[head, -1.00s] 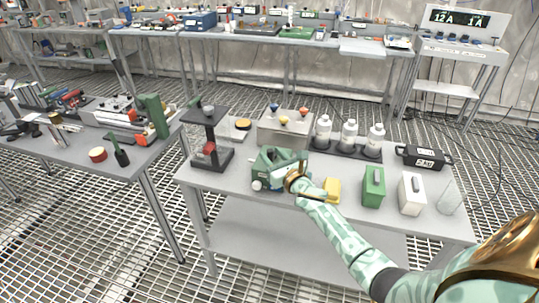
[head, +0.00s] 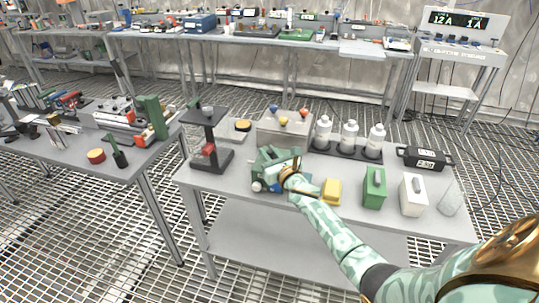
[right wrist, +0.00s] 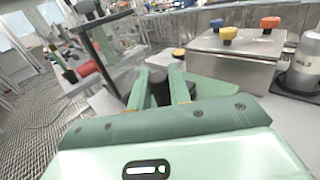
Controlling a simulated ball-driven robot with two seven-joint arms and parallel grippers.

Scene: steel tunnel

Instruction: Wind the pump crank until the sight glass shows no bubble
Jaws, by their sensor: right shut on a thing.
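The green pump (head: 267,164) stands at the front middle of the near bench, with a round white part (head: 257,186) low on its left side. My right gripper (head: 286,172) is at the pump and covers much of it. In the right wrist view its two green fingers (right wrist: 160,88) are shut on a dark, upright crank knob (right wrist: 160,92). The rest of the crank is hidden behind the fingers. I cannot make out the sight glass or any bubble. My left gripper is not in view.
A grey box with coloured knobs (head: 285,132) stands behind the pump, with white bottles (head: 349,137) to its right. A dark stand (head: 208,140) is at the left. A yellow block (head: 331,191) and green canister (head: 374,188) stand to the right of my gripper.

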